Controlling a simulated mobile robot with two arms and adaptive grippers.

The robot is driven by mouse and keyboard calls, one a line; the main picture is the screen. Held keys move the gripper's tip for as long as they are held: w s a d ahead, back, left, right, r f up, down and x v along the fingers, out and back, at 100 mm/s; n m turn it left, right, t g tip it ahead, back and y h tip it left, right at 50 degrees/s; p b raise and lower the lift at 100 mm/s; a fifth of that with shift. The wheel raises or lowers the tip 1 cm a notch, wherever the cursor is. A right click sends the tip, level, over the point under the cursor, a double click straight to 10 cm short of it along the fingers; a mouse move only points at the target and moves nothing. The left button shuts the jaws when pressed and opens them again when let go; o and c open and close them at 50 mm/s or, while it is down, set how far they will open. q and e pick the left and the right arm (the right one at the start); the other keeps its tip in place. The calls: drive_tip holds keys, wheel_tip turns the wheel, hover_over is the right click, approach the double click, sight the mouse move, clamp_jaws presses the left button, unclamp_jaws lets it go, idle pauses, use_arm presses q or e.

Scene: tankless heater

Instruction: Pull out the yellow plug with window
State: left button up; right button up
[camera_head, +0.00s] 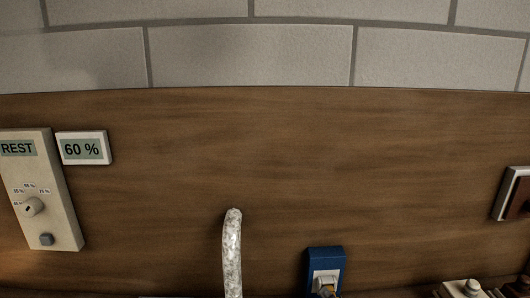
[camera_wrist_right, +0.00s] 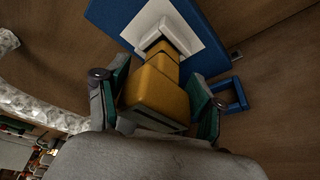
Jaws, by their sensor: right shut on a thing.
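The yellow plug (camera_wrist_right: 158,88) fills the middle of the right wrist view, between the two green-padded fingers of my right gripper (camera_wrist_right: 156,100). The gripper is shut on its sides. The plug's narrow front end meets a white socket (camera_wrist_right: 165,30) on a blue plate (camera_wrist_right: 115,15); how deep it sits cannot be told. A small blue open frame (camera_wrist_right: 230,96) is at the plate's right. My left gripper is not in view.
A brown wooden panel (camera_head: 330,160) carries the fixtures. A pale corrugated hose (camera_head: 232,250) rises left of the blue plate. A control box (camera_head: 42,190) and a "60 %" display (camera_head: 84,148) are at left. A framed fixture (camera_head: 515,195) is at right.

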drive_tip(key=shift+s+f, duration=0.15)
drive_tip(key=shift+s, duration=0.05)
drive_tip(key=shift+s+p, duration=0.55)
drive_tip(key=shift+s, duration=0.65)
drive_tip(key=shift+s+d+p, duration=0.1)
drive_tip(key=shift+s+p, duration=0.3)
drive_tip(key=shift+s, duration=0.9)
